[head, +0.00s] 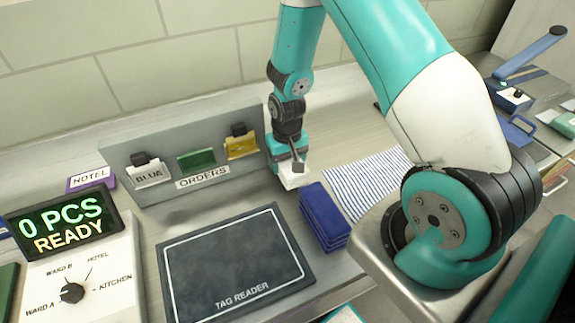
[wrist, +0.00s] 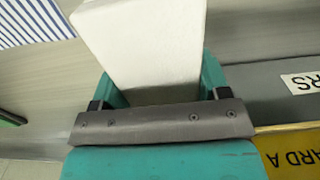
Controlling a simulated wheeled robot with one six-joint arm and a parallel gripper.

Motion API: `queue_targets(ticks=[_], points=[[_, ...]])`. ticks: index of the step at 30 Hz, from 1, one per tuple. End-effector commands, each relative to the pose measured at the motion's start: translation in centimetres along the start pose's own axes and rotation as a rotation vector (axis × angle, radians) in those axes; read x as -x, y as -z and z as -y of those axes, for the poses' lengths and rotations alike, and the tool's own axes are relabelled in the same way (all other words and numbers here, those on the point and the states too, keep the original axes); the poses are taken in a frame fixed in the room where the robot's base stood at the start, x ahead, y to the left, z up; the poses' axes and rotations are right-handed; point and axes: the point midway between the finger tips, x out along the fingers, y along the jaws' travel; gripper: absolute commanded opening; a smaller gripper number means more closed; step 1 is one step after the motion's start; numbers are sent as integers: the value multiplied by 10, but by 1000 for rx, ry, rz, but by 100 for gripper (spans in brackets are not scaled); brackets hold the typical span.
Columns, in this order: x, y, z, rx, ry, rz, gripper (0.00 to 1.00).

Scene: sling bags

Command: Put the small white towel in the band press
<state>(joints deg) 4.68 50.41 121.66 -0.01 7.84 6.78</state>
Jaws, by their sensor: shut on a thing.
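My gripper (head: 291,168) is shut on a small white towel (head: 293,182), just right of the orders rack and behind the blue folded stack. In the wrist view the white towel (wrist: 150,40) is a plain white block between the jaws (wrist: 160,100) and sticks out beyond them. Whether the towel touches the counter is unclear. At the far right is a device with a long blue lever (head: 530,52) and a dark blue body (head: 513,98); I cannot tell for sure that it is the band press.
A blue folded stack (head: 325,217) and a blue-striped cloth (head: 368,182) lie near the gripper. The dark tag reader (head: 237,265) is bare. The orders rack (head: 128,165) holds several tags. A display (head: 62,224) reads "0 PCS READY". My arm hides part of the right side.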

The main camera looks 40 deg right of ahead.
Motion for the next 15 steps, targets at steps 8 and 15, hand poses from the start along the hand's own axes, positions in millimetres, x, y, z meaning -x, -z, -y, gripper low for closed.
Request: queue_targets(ticks=[8,15], points=[[-27,0,0,0,0,1,43],[-28,0,0,0,0,1,43]])
